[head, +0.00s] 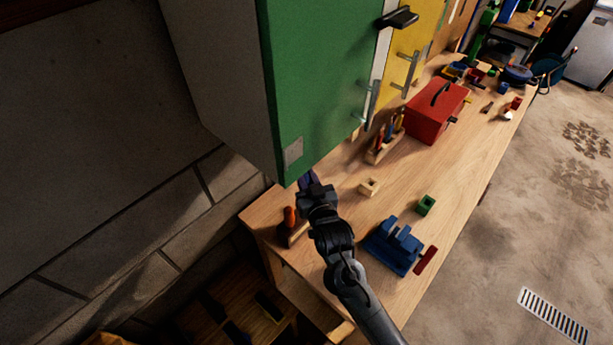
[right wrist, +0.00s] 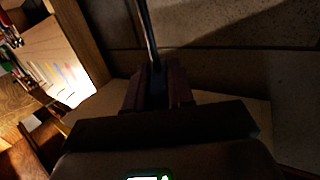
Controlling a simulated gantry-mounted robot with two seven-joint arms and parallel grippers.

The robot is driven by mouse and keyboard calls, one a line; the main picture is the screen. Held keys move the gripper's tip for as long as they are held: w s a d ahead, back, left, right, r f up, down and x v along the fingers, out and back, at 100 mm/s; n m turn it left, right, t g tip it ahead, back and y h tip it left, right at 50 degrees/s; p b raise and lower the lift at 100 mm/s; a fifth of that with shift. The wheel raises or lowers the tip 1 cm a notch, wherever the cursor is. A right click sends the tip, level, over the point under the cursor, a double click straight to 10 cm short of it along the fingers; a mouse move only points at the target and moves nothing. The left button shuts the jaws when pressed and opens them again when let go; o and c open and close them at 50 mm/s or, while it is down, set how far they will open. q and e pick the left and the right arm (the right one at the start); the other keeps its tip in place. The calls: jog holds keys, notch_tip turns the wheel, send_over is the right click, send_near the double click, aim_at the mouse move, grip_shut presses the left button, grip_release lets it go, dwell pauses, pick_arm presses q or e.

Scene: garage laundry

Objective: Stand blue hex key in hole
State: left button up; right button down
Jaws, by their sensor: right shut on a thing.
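My right gripper (head: 307,182) is above the near left end of the workbench, just under the green cabinet door. In the right wrist view the gripper (right wrist: 155,88) is shut on a thin dark rod, the hex key (right wrist: 147,28), which sticks out past the fingertips. Its blue colour does not show in this light, and the key cannot be made out in the head view. A wooden holder (head: 298,236) with an orange-handled tool stands beside my right arm, partly hidden by it. I cannot make out an empty hole in it. My left gripper is not in view.
The green cabinet door (head: 315,80) hangs close above my gripper. On the workbench (head: 345,222) stand a small wooden block (head: 369,187), a green block (head: 426,205), a blue vise (head: 393,246), a tool rack (head: 383,150) and a red toolbox (head: 437,112).

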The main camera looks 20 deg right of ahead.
jog(key=shift+f+b, duration=0.6)
jog(key=shift+f, duration=0.3)
jog(key=shift+f+b, duration=2.05)
jog(key=shift+f, duration=2.15)
jog(key=shift+f, duration=0.1)
jog(key=shift+f+b, duration=0.35)
jog(key=shift+f, duration=0.1)
jog(key=shift+f, duration=0.25)
jog(key=shift+f+b, duration=0.7)
jog(key=shift+f, duration=0.45)
